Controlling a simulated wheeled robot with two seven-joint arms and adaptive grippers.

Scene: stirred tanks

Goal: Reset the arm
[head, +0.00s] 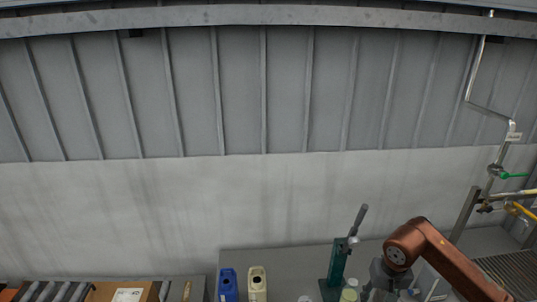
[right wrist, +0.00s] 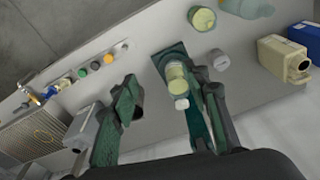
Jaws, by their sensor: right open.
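My right arm (head: 436,256) comes in from the right in the head view, with a copper-coloured link bent down towards the bench. My right gripper (right wrist: 168,92) is open in the right wrist view, its two dark green fingers spread apart. No held object shows between them. Beyond the fingers is a green stand (right wrist: 168,58) with a pale yellow-green capped part; I cannot tell how far it is from the fingertips. The green stand with its raised grey lever also shows in the head view (head: 338,264), left of my arm. My left gripper is not in view.
A blue jug (head: 228,287) and a cream jug (head: 257,285) stand left of the stand. A cardboard box (head: 104,293) is at the lower left. A pipe with a green valve handle (head: 512,175) runs up the right wall. A round jar (right wrist: 202,18) stands near the stand.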

